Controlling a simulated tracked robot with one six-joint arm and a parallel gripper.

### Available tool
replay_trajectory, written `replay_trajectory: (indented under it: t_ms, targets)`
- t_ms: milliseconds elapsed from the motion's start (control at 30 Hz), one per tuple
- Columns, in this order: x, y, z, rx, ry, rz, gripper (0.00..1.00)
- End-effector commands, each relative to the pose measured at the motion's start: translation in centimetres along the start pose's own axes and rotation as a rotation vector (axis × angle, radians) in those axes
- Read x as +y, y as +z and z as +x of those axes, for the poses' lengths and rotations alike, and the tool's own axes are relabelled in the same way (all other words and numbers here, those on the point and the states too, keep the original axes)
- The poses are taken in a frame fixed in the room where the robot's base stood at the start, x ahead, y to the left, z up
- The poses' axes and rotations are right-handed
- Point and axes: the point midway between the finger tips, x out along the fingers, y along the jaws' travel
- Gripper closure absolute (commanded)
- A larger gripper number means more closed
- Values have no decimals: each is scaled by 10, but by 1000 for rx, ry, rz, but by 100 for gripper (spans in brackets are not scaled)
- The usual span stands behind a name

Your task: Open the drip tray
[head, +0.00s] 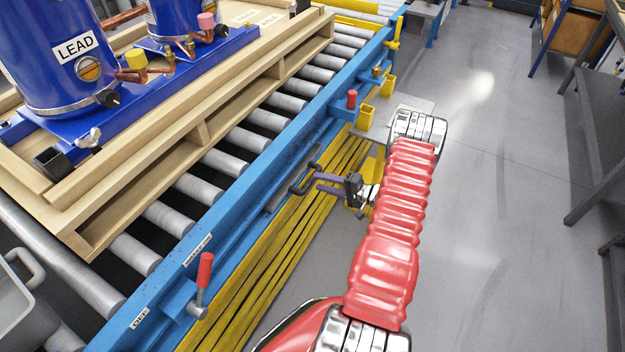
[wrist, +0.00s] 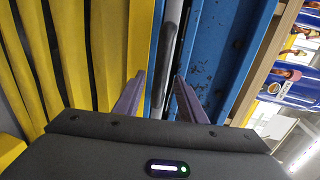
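The drip tray's front appears as a narrow grey strip (head: 277,201) low along the blue conveyor frame, mostly hidden under it. In the wrist view a dark grey bar handle (wrist: 170,45) runs lengthwise beside the blue frame. My gripper (head: 308,184) is at the side of the conveyor, level with this strip. In the wrist view, my gripper (wrist: 160,76) is open, its two purple fingers spread with the bar showing between the tips. I cannot tell whether either finger touches it. The tray looks shut, flush along the frame.
Yellow bellows-like strips (head: 290,236) run along the frame's foot, close to my gripper. Red-handled levers (head: 205,270) and yellow brackets (head: 366,118) stick out of the frame. A wooden pallet (head: 190,150) with blue compressors sits on the rollers.

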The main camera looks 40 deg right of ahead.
Motion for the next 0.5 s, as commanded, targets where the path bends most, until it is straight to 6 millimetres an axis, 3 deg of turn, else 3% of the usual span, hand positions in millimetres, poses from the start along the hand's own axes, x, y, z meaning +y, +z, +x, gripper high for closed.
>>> replay_trajectory:
  t_ms: [233,500]
  targets:
    - [0,0,36,-2,1,0,63]
    - [0,0,48,0,1,0,63]
